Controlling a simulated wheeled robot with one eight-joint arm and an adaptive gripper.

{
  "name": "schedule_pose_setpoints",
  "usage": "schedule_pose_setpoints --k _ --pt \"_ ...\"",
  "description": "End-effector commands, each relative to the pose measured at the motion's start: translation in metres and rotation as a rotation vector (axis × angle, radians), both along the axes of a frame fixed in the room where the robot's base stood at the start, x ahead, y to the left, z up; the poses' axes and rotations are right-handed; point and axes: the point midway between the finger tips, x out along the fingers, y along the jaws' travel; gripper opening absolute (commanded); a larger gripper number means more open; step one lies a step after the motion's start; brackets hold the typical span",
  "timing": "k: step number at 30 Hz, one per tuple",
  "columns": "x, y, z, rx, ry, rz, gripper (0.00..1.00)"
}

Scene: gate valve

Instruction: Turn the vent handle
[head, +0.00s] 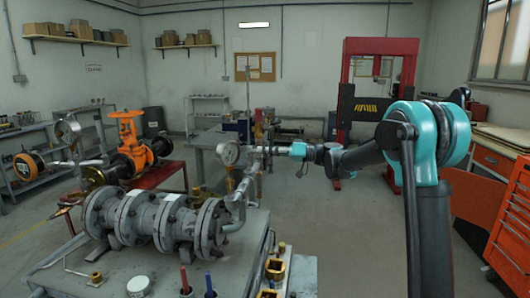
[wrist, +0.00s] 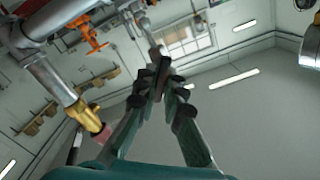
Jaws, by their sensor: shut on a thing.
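The vent handle (wrist: 159,68) shows in the wrist view as a thin, dark and grey bar rising between my fingertips. My gripper (wrist: 160,94) is shut on it, with the dark finger pads on both sides of the bar. In the head view my gripper (head: 279,150) reaches in from the right to the small pipework beside the pressure gauge (head: 229,152). The handle is too small and too covered there to make out clearly.
A grey flanged pipe assembly (head: 160,222) lies on the bench in front. An orange valve (head: 130,140) stands behind it on the left. A red press frame (head: 352,75) and an orange tool cabinet (head: 510,225) are on the right. Open floor lies below my arm.

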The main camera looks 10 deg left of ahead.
Motion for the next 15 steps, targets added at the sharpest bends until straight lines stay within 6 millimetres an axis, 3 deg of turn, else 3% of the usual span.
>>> schedule_pose_setpoints --k 15 --pt "0.0023 -0.0003 -0.0020 -0.028 0.489 -0.002 0.00"
